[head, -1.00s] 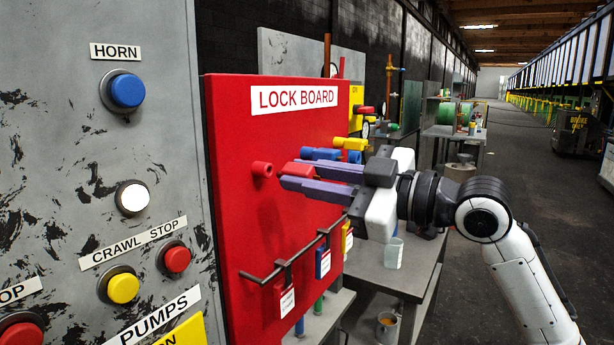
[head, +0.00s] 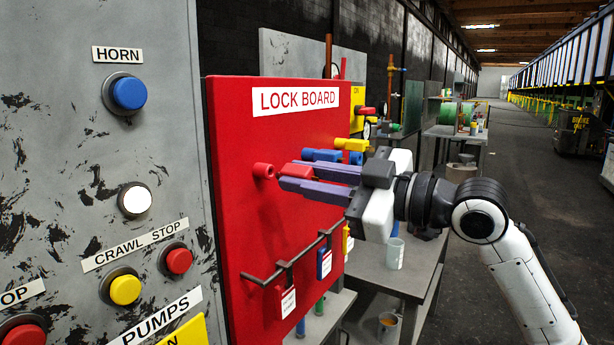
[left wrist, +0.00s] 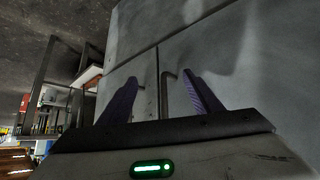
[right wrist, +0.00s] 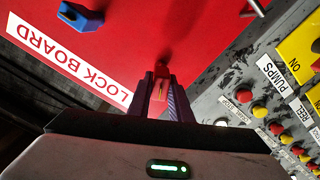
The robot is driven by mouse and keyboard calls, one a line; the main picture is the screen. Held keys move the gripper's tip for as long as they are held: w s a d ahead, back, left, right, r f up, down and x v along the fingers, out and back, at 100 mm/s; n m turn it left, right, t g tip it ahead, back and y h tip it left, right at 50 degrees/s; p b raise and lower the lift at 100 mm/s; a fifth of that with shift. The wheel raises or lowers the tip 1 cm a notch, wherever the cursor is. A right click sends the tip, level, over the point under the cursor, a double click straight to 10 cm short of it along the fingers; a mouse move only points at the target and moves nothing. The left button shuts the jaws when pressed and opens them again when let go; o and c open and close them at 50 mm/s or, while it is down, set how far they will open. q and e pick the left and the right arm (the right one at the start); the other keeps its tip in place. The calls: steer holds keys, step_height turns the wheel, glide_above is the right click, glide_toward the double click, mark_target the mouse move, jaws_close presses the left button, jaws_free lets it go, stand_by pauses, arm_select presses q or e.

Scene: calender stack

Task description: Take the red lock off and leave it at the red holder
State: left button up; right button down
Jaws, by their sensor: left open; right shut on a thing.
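The red lock (head: 294,169) is a small red block held between the purple fingers of my right gripper (head: 287,177), in front of the red board. The red holder (head: 262,171) looks like a short round red peg on the board, just left of the lock's end. I cannot tell whether they touch. My left gripper (left wrist: 160,87) is open and empty in the left wrist view, facing grey panels. It is not in the head view.
The lock board (head: 230,220) also carries blue (head: 322,155) and yellow (head: 351,145) pieces, farther along. Below, a dark rail (head: 290,262) holds hanging tags. A grey button panel (head: 60,180) stands at the left. A table (head: 400,275) lies behind my arm.

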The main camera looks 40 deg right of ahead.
steer(key=shift+p+x, duration=0.55)
steer(key=shift+x, duration=0.3)
steer(key=shift+w+a, duration=0.15)
steer(key=shift+w, duration=0.3)
steer(key=c, duration=1.1)
jaws_free()
steer(key=shift+s+f+b, duration=0.15)
steer(key=shift+s+b, duration=0.15)
steer(key=shift+s, duration=0.1)
steer(key=b+v, duration=0.4)
steer(key=v, duration=0.2)
